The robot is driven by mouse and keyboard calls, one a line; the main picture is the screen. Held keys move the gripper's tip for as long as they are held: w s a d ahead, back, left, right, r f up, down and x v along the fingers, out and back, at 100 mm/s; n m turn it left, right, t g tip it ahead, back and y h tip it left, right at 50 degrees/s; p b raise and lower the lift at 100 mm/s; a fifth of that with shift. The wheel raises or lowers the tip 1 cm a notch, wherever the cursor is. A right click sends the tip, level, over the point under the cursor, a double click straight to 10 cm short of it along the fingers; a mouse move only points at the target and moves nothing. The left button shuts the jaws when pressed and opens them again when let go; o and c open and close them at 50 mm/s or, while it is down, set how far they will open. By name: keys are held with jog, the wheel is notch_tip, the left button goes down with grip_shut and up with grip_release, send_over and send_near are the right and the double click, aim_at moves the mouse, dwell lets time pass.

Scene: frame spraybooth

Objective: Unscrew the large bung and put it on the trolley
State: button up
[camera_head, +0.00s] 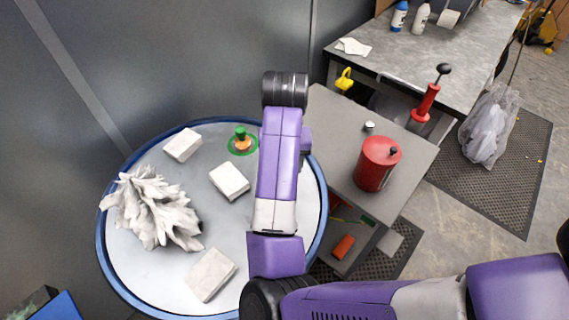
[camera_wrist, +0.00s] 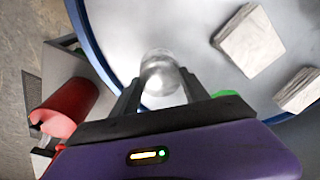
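A round silvery, glassy-looking fitting (camera_wrist: 160,74), which I take for the large bung, is on the pale round top with a blue rim (camera_wrist: 76,16). This top also shows in the head view (camera_head: 125,262). My gripper (camera_wrist: 160,84) is over the top, its two dark fingers spread on either side of the fitting. I cannot tell whether they touch it. My arm hides the gripper and the fitting in the head view. The trolley (camera_head: 325,130) is a grey two-level stand right of the round top.
A red can (camera_head: 377,165) and a small pale cap (camera_head: 369,127) stand on the trolley's upper level. A green-and-orange fitting (camera_head: 242,140), several pale blocks (camera_head: 229,181) and a crumpled white heap (camera_head: 152,208) are on the round top. A workbench (camera_head: 455,60) is behind.

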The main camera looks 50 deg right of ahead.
jog(key=shift+r+n+p, duration=0.25)
jog(key=shift+n+p, duration=0.75)
jog(key=shift+p, duration=0.05)
jog(key=shift+n+p, duration=0.5)
jog(key=shift+n, duration=0.3)
jog(key=shift+w+f+n, duration=0.1)
jog(key=shift+f+n, duration=0.1)
jog(key=shift+n, duration=0.3)
jog(key=shift+y, duration=0.3)
jog(key=n, duration=0.3)
jog(key=shift+a+n, duration=0.1)
jog(key=shift+n, duration=0.7)
jog(key=n+y, duration=0.1)
jog(key=n, duration=0.3)
jog(key=shift+n, duration=0.3)
